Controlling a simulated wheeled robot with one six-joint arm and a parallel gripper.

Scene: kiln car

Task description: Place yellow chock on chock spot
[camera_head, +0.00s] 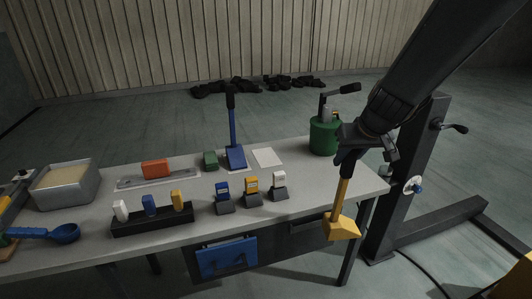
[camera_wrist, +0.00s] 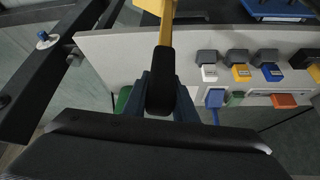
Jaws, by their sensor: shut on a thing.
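The yellow chock (camera_head: 341,228) is a wedge block on a long yellow handle with a black grip. My gripper (camera_head: 349,150) is shut on the handle's top, and the wedge hangs below by the table's front right corner. In the wrist view, my gripper (camera_wrist: 160,98) is around the black grip, and part of the yellow chock (camera_wrist: 165,30) shows at the top edge. A bare white square (camera_head: 267,158), perhaps the chock spot, lies on the table's back part. A blue chock (camera_head: 236,154) stands upright just left of it, its handle up.
The grey table (camera_head: 330,177) holds several coloured blocks on stands. A green canister (camera_head: 324,137) with a black-handled item stands at the back right, near the white square. A metal tray (camera_head: 63,185) is at left. A dark post (camera_head: 408,175) stands right of the table.

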